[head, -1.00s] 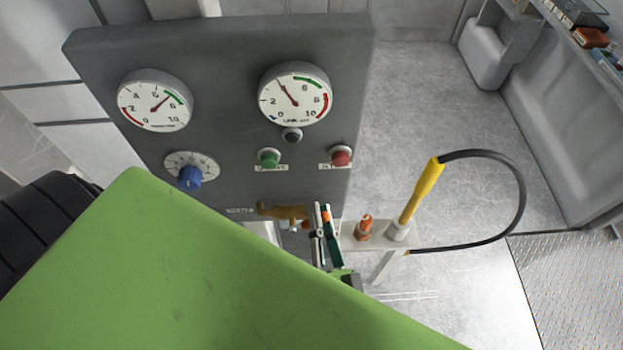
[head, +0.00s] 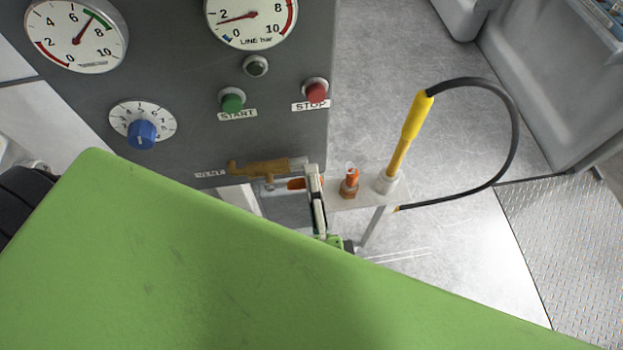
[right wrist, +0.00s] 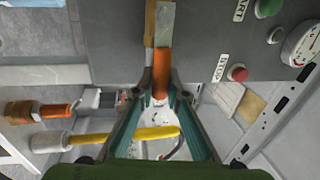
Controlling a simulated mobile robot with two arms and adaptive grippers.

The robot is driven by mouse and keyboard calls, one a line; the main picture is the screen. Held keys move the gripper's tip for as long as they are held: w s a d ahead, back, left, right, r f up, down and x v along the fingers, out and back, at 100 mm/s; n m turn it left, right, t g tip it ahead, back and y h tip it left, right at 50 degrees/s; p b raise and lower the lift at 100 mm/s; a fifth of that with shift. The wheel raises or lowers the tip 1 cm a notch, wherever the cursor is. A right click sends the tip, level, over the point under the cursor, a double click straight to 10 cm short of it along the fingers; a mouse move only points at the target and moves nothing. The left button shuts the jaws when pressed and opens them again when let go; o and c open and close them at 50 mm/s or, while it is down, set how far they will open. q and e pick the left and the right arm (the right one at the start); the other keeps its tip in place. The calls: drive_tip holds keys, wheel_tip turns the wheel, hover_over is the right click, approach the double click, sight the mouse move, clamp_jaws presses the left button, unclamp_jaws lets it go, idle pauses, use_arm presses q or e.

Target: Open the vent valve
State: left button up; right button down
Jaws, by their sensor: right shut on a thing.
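The vent valve is a brass tap (head: 265,168) at the lower edge of the grey panel, with a metal lever that ends in an orange grip (head: 297,184). My right gripper (head: 315,183) is at that lever, just right of the brass body. In the right wrist view the orange grip (right wrist: 161,72) lies between the two fingers of my right gripper (right wrist: 161,98), which are shut on it. The metal part of the lever (right wrist: 165,24) runs on beyond the fingers in line with the grip. My left gripper is not in view.
The panel (head: 180,85) carries two gauges, a blue knob (head: 142,134), a green START button (head: 232,101) and a red STOP button (head: 316,91). Right of the gripper, a small shelf (head: 345,200) holds an orange-topped fitting (head: 351,182) and a yellow nozzle (head: 410,132) with a black hose.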

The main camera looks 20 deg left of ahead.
drive_tip(key=shift+f+m, duration=0.2)
drive_tip(key=shift+m, duration=0.1)
drive_tip(key=c, duration=2)
unclamp_jaws()
drive_tip(key=v, duration=1.2)
